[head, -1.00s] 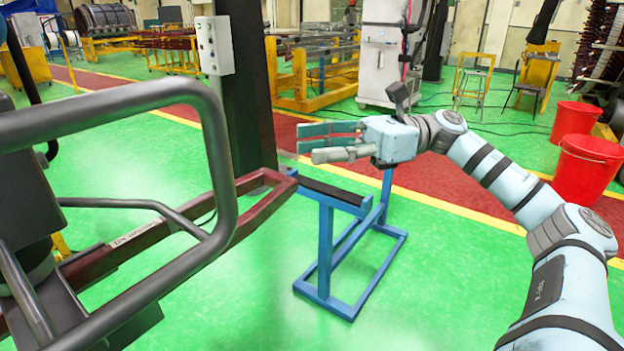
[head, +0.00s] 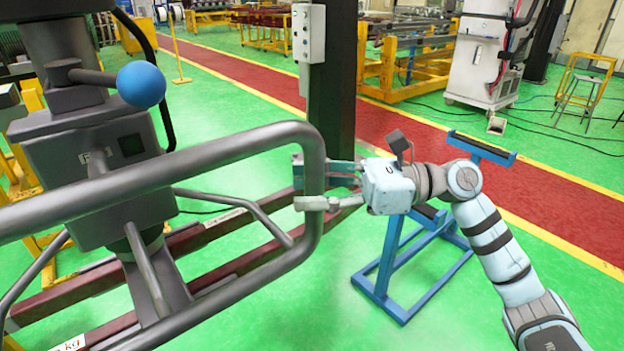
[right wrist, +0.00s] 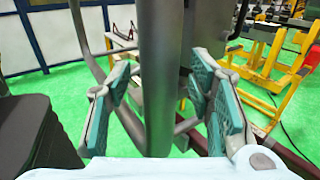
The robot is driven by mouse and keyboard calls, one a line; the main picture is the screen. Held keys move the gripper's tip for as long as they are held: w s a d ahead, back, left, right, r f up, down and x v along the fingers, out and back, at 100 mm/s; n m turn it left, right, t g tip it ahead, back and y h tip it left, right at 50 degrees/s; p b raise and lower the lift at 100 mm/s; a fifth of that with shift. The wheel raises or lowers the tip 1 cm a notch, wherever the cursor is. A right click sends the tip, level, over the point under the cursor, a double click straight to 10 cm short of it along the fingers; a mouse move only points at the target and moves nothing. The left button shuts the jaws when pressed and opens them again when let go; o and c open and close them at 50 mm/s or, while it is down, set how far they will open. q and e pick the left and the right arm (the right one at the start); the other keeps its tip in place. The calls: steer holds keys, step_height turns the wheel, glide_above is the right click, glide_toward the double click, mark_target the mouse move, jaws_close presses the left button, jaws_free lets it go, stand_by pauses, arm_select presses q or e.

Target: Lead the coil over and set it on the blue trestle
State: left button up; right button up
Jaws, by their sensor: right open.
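The blue trestle (head: 389,255) stands on the floor to the right, partly hidden behind my right gripper and arm. My left gripper is not in view.
A dark column (head: 335,90) with a grey switch box (head: 309,33) rises behind the handle. A blue ball knob (head: 141,84) sits on the lifting device. Yellow racks (head: 405,75) and a white cabinet (head: 480,55) stand at the back. Green floor right of the trestle is clear.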

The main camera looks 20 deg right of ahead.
jaws_close()
stand_by(0.6)
stand_by(0.4)
